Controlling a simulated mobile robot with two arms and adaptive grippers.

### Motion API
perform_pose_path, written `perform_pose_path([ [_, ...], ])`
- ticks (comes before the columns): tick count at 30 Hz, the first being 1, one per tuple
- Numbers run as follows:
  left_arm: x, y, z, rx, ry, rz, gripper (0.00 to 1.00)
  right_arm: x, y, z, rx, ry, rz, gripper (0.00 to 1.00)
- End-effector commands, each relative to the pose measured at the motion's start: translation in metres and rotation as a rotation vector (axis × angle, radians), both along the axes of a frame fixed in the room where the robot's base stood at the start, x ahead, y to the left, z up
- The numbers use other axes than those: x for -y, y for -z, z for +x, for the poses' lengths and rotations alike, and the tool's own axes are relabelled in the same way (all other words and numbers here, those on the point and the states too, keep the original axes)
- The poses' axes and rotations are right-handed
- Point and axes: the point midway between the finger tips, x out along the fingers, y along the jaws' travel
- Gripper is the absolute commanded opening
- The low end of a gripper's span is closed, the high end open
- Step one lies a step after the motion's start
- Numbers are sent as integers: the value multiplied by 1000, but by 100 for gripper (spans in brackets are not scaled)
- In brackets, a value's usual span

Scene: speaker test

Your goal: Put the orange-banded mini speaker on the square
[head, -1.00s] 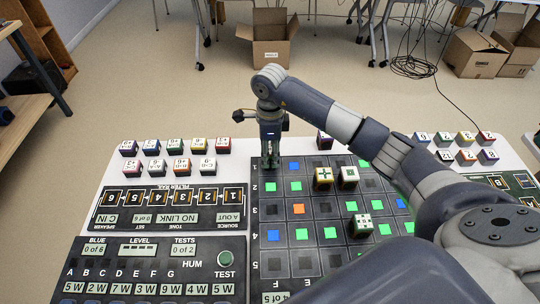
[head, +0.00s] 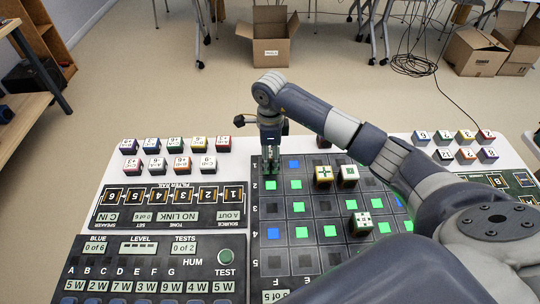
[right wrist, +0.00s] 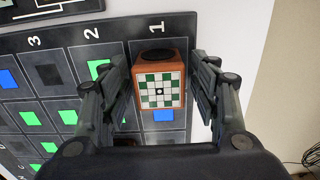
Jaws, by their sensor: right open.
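In the right wrist view an orange-sided cube speaker (right wrist: 160,93) stands on the dark grid board, near the number 1. It has a green-and-white checked face and a dark round patch. My right gripper (right wrist: 160,72) is open, with one finger on each side of the cube. In the head view the right gripper (head: 270,168) reaches down at the board's back left corner, and the cube there is hidden or too small to make out. The grid board (head: 262,240) has green and blue lit squares; which one is the target square is not clear. My left gripper is not in view.
A cube (head: 323,142) stands behind the board. Rows of cubes (head: 175,144) line the back left, beside a filter panel (head: 170,205) and a test panel (head: 150,265).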

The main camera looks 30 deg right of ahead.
Motion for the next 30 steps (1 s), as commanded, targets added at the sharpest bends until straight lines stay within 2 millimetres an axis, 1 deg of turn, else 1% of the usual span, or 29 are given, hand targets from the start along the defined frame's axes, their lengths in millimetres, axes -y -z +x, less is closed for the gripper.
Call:
perform_pose_path([
  [1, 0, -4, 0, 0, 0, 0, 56, 0, -5, 0, 0, 0, 1, 56],
  [2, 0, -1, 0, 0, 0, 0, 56, 0, -7, 1, 4, 0, 0, 56],
  [5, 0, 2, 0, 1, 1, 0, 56, 1, -24, 2, 6, 0, -1, 56],
  [12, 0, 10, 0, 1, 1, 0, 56, 1, -76, 1, 6, 0, -1, 56],
  [15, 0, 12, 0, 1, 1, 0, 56, 0, -95, 1, 5, -1, 0, 56],
  [18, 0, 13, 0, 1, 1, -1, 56, 0, -109, 1, 4, 0, 0, 56],
  [23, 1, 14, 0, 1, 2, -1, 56, 0, -120, 0, 0, 0, 0, 56],
  [30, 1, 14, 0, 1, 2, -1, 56, 0, -122, 0, -1, 0, 0, 56],
])
